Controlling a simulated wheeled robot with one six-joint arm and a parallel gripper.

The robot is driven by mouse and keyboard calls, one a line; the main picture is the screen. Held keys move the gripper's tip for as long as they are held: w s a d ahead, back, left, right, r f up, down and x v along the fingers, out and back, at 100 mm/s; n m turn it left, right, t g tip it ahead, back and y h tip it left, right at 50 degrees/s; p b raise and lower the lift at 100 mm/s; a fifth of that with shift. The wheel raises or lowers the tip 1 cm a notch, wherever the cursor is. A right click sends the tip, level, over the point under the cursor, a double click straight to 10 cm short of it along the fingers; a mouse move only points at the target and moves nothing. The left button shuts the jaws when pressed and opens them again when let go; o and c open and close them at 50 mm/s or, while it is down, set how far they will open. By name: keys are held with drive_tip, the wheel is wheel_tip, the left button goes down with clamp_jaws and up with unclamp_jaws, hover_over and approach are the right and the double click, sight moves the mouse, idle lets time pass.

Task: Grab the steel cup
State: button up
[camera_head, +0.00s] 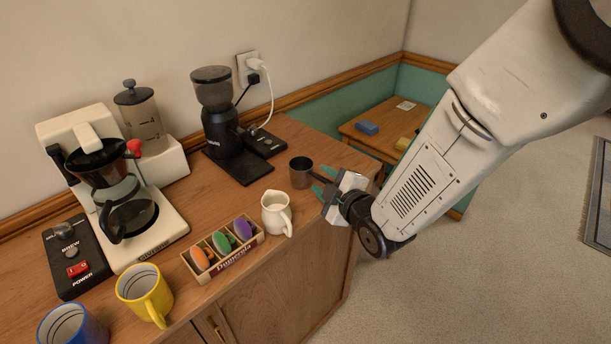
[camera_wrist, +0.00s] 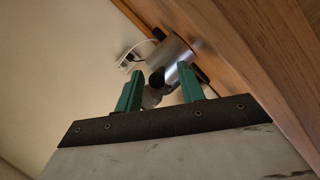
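The steel cup (camera_head: 300,172) is a small dark grey metal cup standing upright near the right end of the wooden counter. My gripper (camera_head: 322,182), with green fingers, is just to the right of the cup, low over the counter edge. In the wrist view, the two green fingers (camera_wrist: 161,84) are spread apart with nothing held between them. The cup (camera_wrist: 172,56) shows there just beyond the fingertips, nearer the right finger. I cannot tell whether a fingertip touches the cup.
A white creamer pitcher (camera_head: 276,213) stands close in front of the cup. A black coffee grinder (camera_head: 222,130) stands behind-left. A wooden pod holder (camera_head: 223,254), coffee maker (camera_head: 140,225) and yellow mug (camera_head: 145,292) are further left. A small table (camera_head: 380,130) is beyond.

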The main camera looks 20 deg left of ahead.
sight(312, 179)
drive_tip(key=shift+x, duration=1.2)
clamp_jaws()
drive_tip(key=shift+r, duration=0.1)
